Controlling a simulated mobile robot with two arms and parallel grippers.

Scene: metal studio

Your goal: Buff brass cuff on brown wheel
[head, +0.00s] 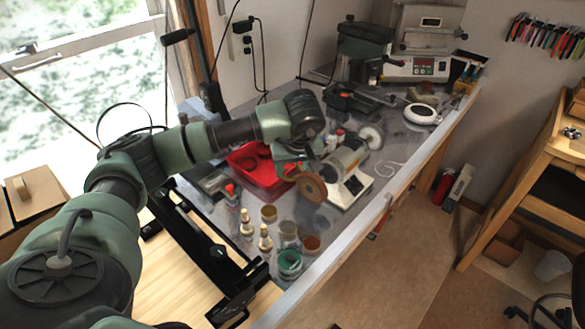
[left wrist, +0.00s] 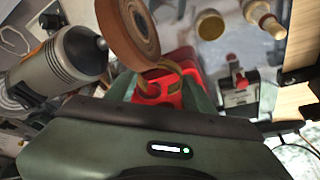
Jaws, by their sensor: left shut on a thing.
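The brown wheel (head: 311,188) is on the left end of the bench polisher (head: 346,168). It also shows in the left wrist view (left wrist: 127,32), close in front of my gripper. My left gripper (head: 290,167) hangs just left of and behind the wheel. In the left wrist view it (left wrist: 160,85) is shut on the brass cuff (left wrist: 171,66), whose gold-coloured curved edge shows beside the wheel's rim. I cannot tell whether cuff and wheel touch. In the head view the cuff is too hidden to make out. My right gripper is not in view.
A red tray (head: 247,157) lies behind the gripper. Bottles (head: 265,238) and small jars (head: 289,262) stand at the bench's near end. A white wheel (head: 371,136) is on the polisher's other end. A vise (head: 352,100) and machines stand farther back.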

